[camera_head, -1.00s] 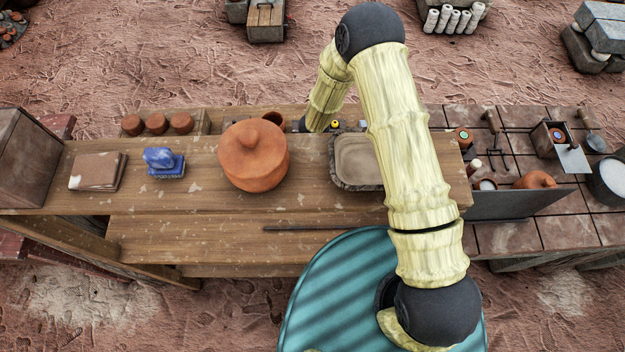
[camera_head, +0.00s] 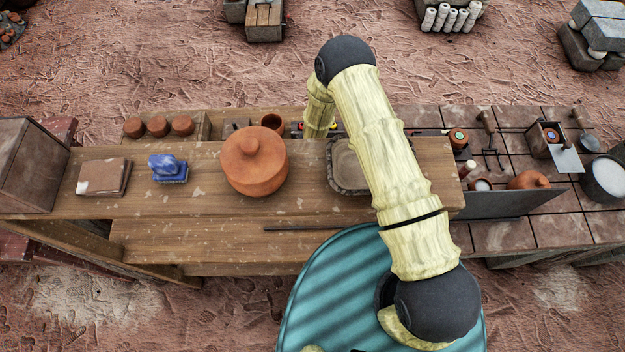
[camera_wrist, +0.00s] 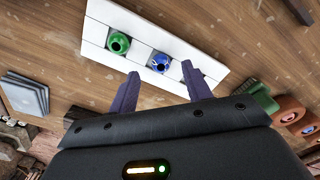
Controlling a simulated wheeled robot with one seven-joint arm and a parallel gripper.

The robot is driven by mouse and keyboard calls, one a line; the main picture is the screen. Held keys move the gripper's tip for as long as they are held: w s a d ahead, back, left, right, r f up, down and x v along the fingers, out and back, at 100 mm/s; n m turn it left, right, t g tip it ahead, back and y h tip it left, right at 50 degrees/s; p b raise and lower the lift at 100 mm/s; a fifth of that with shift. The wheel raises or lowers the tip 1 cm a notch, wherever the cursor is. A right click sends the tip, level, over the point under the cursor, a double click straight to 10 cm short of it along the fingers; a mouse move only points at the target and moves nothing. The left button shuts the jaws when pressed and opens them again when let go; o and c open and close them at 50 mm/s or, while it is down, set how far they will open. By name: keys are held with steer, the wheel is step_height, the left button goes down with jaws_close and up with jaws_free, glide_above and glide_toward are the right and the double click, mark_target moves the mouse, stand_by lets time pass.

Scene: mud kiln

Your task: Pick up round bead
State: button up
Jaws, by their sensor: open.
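In the wrist view, a white slatted board (camera_wrist: 97,33) lies on the wooden surface. On it are a green round bead-like piece (camera_wrist: 118,43) with a dark hole and a blue one (camera_wrist: 160,62) beside it. I cannot tell for certain which is the task's round bead. My gripper (camera_wrist: 160,70) is open, its two dark purple fingers apart and empty. The blue piece shows between and just beyond the fingertips; the green one is to the left. In the head view my gripper is hidden behind the raised shelf and my arm.
Grey stacked plates (camera_wrist: 25,97) lie left in the wrist view; a green block (camera_wrist: 252,103) and orange round pieces (camera_wrist: 288,110) lie right. In the head view, a lidded clay pot (camera_head: 254,165), a blue stamp-like object (camera_head: 167,168) and a shallow tray (camera_head: 345,180) stand on the shelf.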

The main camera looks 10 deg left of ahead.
step_height(320, 180, down, 2)
steer(key=shift+a+f+p, duration=0.1)
steer(key=shift+f+p, duration=0.1)
steer(key=shift+p, duration=0.45)
steer(key=shift+s+f, duration=0.1)
steer(key=shift+f, duration=0.25)
steer(key=shift+f, duration=0.1)
steer(key=shift+d, duration=0.25)
steer(key=c, duration=1)
